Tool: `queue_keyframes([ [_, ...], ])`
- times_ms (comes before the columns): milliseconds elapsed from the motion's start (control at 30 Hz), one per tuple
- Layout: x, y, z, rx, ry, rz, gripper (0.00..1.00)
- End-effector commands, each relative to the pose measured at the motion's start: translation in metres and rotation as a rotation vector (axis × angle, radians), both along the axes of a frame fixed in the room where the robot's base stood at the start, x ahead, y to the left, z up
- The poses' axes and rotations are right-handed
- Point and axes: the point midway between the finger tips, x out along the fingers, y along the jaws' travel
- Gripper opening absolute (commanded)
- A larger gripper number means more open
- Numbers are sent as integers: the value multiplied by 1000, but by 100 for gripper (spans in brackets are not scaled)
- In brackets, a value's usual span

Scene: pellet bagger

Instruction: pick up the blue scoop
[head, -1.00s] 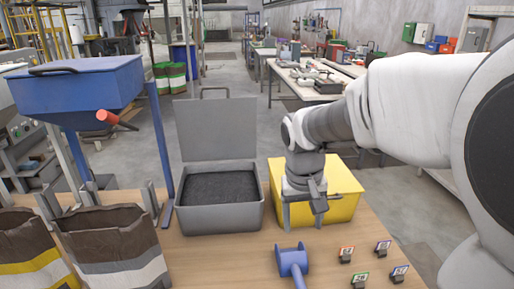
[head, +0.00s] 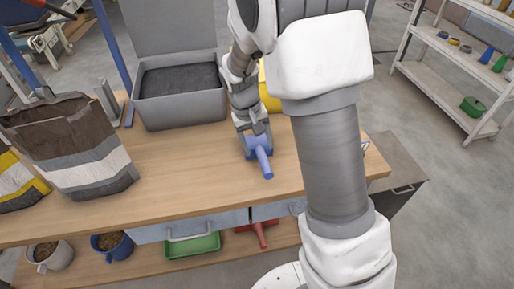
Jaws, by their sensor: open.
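The blue scoop (head: 262,158) lies on the wooden workbench (head: 190,165) near its front edge in the head view. Its handle points toward the front of the bench. My gripper (head: 254,133) is right over the head of the scoop, pointing down, with its fingers at or just above the far side of it. The gripper is open. It hides part of the scoop's head, and I cannot tell whether the fingers touch it.
A grey open bin (head: 182,96) of dark pellets stands behind, its lid raised. A yellow box (head: 268,92) is mostly hidden by my arm. A striped bag (head: 72,146) stands at left. Under the bench are a green tray (head: 192,246) and a red scoop (head: 259,236).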

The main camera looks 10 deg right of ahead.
Motion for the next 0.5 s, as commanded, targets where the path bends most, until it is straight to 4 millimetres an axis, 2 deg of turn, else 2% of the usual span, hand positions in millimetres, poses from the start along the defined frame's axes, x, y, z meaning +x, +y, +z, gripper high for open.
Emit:
queue_keyframes([
  [33,0,-2,-10,-1,3,-1,69],
  [100,0,-4,-17,-1,3,-1,69],
  [333,0,-7,-33,0,3,-2,69],
  [500,2,-13,-59,0,2,-1,69],
])
